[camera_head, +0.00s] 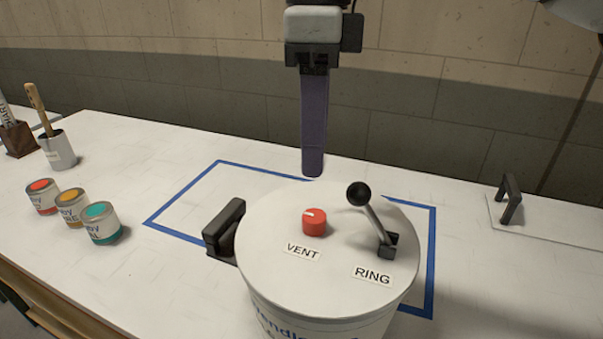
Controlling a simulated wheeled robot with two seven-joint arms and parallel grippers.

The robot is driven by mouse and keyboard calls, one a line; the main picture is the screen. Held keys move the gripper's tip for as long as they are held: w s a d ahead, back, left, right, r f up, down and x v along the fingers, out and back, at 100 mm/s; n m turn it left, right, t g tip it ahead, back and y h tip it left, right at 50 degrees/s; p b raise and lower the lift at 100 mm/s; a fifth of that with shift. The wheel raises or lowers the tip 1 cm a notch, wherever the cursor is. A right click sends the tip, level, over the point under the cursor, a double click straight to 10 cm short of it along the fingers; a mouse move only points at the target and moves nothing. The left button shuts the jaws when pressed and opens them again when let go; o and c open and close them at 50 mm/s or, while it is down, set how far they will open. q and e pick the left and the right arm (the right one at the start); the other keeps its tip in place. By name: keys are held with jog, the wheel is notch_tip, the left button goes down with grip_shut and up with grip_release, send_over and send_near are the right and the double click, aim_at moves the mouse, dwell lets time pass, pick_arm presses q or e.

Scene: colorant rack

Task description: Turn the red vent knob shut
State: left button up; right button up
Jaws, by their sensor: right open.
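The red vent knob (314,224) stands on the white round lid (265,235) of a large pail, behind a label reading VENT (303,252). A pale pointer mark on its top points to the left. My right gripper (313,170) hangs from the top of the view, pointing down, with its tips above and apart from the knob, towards the lid's far edge. It is open and empty; its purple fingers overlap from this side, so the gap is hidden. My left gripper is not in view.
A black-knobbed lever (373,219) labelled RING rises right of the knob. A black handle (224,229) juts from the pail's left side. Blue tape (433,250) frames the pail on the white table (150,270). Several small paint cans (102,224) stand left.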

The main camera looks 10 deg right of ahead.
aim_at(315, 216)
jog(key=f, duration=0.1)
jog(key=s+f, duration=0.1)
jog(key=f, duration=0.1)
jog(key=shift+s+f, duration=0.1)
jog(key=shift+s, duration=0.1)
notch_tip(315, 216, down, 5)
jog(key=shift+w+f, duration=0.1)
jog(key=shift+f, duration=0.65)
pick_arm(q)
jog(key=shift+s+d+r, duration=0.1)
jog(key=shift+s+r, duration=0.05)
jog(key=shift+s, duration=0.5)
pick_arm(e)
jog(key=c, duration=1)
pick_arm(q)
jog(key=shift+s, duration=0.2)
pick_arm(e)
jog(key=shift+c, duration=0.2)
